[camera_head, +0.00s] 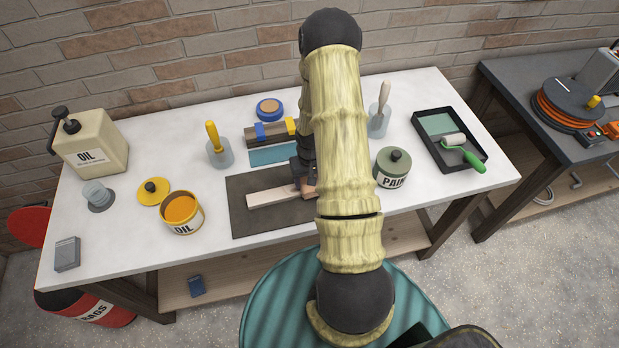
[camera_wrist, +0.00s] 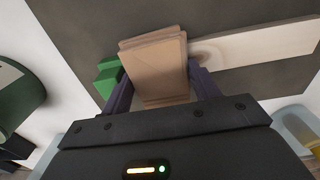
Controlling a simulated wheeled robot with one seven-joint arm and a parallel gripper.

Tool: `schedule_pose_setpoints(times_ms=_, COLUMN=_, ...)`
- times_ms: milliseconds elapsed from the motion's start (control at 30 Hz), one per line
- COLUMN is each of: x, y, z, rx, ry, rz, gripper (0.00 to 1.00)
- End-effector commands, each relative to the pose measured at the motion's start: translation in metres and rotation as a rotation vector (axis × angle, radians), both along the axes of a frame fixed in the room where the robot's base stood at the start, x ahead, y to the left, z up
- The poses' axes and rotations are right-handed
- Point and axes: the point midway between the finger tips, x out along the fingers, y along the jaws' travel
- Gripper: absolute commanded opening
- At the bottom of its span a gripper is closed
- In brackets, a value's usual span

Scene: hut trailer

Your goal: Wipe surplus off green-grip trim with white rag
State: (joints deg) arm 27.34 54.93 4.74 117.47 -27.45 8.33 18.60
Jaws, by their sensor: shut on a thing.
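My gripper (camera_head: 306,172) is over the dark mat (camera_head: 245,220) on the white table, partly hidden by my arm. In the wrist view my gripper (camera_wrist: 160,95) is shut on a tan, layered folded pad (camera_wrist: 155,65), which looks like a folded rag, tan rather than white. A pale wooden trim strip (camera_head: 265,197) lies on the mat; it also shows in the wrist view (camera_wrist: 260,47). The pad is at one end of the strip, by a faint darker patch; contact is unclear. A green block (camera_wrist: 108,75), perhaps the grip, shows beside the pad.
Brush jars (camera_head: 219,152) (camera_head: 378,122) stand behind. A roller tray (camera_head: 440,125) is at the right, an oil canister (camera_head: 92,145) at the left. The front left table is mostly clear.

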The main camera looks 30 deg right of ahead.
Motion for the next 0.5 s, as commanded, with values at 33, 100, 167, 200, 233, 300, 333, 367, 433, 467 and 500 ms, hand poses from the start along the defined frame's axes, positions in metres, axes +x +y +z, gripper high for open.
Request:
schedule_pose_setpoints(times_ms=33, x=-0.003, y=0.001, z=-0.003, rx=0.003, ry=0.01, rz=0.0, gripper=0.43)
schedule_pose_setpoints(times_ms=100, x=0.0, y=0.0, z=-0.002, rx=0.003, ry=0.01, rz=0.0, gripper=0.43)
schedule_pose_setpoints(times_ms=167, x=0.003, y=-0.001, z=-0.001, rx=0.003, ry=0.011, rz=0.0, gripper=0.43)
schedule_pose_setpoints(times_ms=200, x=0.006, y=-0.002, z=-0.001, rx=0.004, ry=0.009, rz=0.0, gripper=0.43)
schedule_pose_setpoints(times_ms=233, x=0.008, y=-0.002, z=-0.001, rx=0.003, ry=0.008, rz=0.0, gripper=0.43)
schedule_pose_setpoints(times_ms=300, x=0.009, y=-0.003, z=-0.001, rx=0.003, ry=0.007, rz=0.0, gripper=0.43)
schedule_pose_setpoints(times_ms=333, x=0.009, y=-0.003, z=-0.001, rx=0.003, ry=0.007, rz=0.0, gripper=0.43)
schedule_pose_setpoints(times_ms=367, x=0.009, y=-0.003, z=-0.001, rx=0.003, ry=0.006, rz=0.0, gripper=0.43)
schedule_pose_setpoints(times_ms=433, x=0.009, y=-0.003, z=-0.001, rx=0.003, ry=0.005, rz=0.0, gripper=0.43)
schedule_pose_setpoints(times_ms=467, x=0.01, y=-0.003, z=-0.001, rx=0.003, ry=0.005, rz=0.0, gripper=0.43)
schedule_pose_setpoints(times_ms=500, x=0.01, y=-0.003, z=-0.001, rx=0.003, ry=0.005, rz=0.0, gripper=0.43)
